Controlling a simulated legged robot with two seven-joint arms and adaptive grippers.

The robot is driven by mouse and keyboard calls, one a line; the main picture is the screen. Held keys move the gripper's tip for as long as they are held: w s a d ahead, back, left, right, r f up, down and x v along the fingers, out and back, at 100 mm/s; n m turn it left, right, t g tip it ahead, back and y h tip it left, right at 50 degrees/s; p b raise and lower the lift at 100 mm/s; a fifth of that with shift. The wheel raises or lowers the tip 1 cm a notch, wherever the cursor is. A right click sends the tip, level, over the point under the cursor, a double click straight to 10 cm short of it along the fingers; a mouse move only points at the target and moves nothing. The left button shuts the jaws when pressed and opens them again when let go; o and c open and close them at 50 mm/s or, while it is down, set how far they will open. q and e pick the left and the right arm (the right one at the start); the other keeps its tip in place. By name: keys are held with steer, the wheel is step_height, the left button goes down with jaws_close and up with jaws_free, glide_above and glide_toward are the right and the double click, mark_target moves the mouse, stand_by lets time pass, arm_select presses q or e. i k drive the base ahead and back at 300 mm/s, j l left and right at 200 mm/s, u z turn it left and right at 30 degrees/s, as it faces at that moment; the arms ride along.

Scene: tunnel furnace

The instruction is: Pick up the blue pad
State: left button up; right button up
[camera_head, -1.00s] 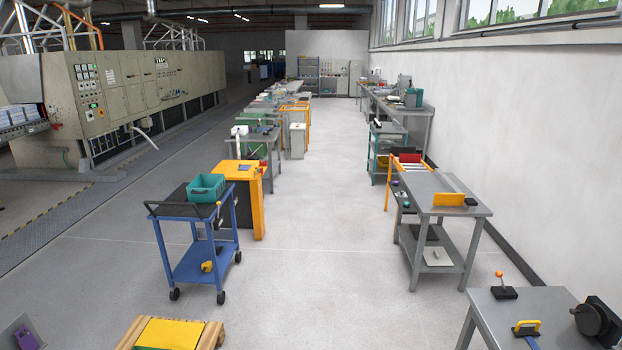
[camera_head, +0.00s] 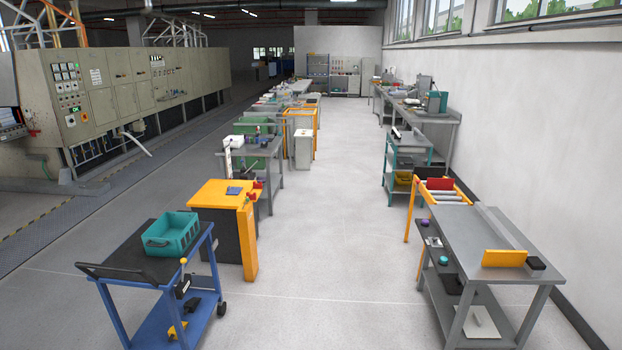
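A small flat blue item (camera_head: 234,190), which looks like the blue pad, lies on top of the orange cabinet (camera_head: 208,193) left of the aisle. It is small in the camera_head view, so its details are hard to tell. Small red items (camera_head: 256,184) are at the cabinet's right edge, beside it. Neither of my grippers shows in the view.
A blue cart (camera_head: 205,262) with a teal crate (camera_head: 185,240) stands at near left, in front of the cabinet. A grey table (camera_head: 475,240) with an orange plate (camera_head: 504,258) stands at right. The aisle floor (camera_head: 335,230) between is clear.

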mark_target(232, 190)
steer(key=i, duration=4.3)
steer(key=i+u, duration=0.2)
steer(key=i, duration=0.3)
steer(key=i+u, duration=0.2)
steer(key=i, duration=0.3)
steer(key=i+l+u, duration=0.2)
steer(key=i, duration=0.3)
steer(key=i+l+u, duration=0.2)
steer(key=i, duration=0.25)
